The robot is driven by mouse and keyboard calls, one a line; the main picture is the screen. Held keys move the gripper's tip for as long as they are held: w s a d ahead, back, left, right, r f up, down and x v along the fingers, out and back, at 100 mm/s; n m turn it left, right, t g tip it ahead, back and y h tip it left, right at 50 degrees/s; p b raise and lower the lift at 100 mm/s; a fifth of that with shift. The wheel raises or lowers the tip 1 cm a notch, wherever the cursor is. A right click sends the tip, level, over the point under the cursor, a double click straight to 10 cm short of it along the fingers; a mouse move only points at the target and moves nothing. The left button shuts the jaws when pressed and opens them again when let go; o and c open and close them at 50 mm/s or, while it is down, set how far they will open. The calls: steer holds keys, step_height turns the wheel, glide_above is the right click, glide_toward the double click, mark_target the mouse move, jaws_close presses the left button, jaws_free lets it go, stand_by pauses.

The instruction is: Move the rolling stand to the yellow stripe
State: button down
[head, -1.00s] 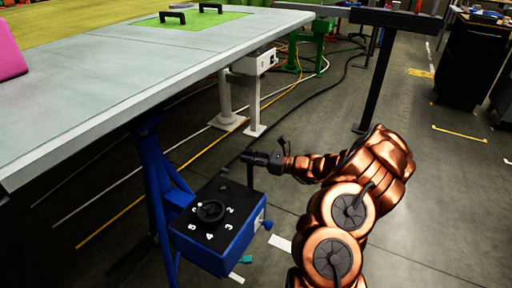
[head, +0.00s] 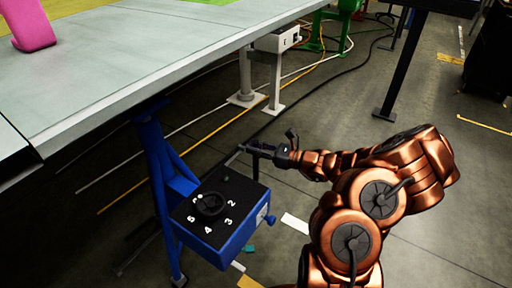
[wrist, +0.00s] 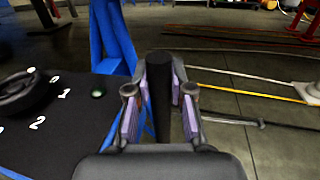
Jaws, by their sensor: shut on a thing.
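The rolling stand is a blue frame (head: 163,172) with a blue box. Its black top panel (head: 186,214) carries a round dial and white numbers. It stands beside the grey table's edge. My gripper (head: 256,151) is shut on the upright black handle at the box's far corner; the wrist view shows the fingers (wrist: 160,100) on both sides of the dark handle (wrist: 160,85). A yellow stripe (head: 185,148) runs along the floor beyond the stand, partly under the table. A yellow floor patch (head: 248,282) shows at the bottom edge. Which is the task's stripe I cannot tell.
The grey table (head: 130,62) fills the upper left, with a pink block (head: 30,28) on it. White legs (head: 246,75) and a dark post (head: 398,65) stand behind. Cables cross the floor. Small scraps (head: 296,223) lie near the stand. Open floor lies to the right.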

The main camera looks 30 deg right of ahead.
steer(key=c, duration=1)
jaws_free()
steer(key=shift+s+d, duration=0.1)
steer(key=v, duration=1.1)
steer(key=shift+s+d, duration=0.3)
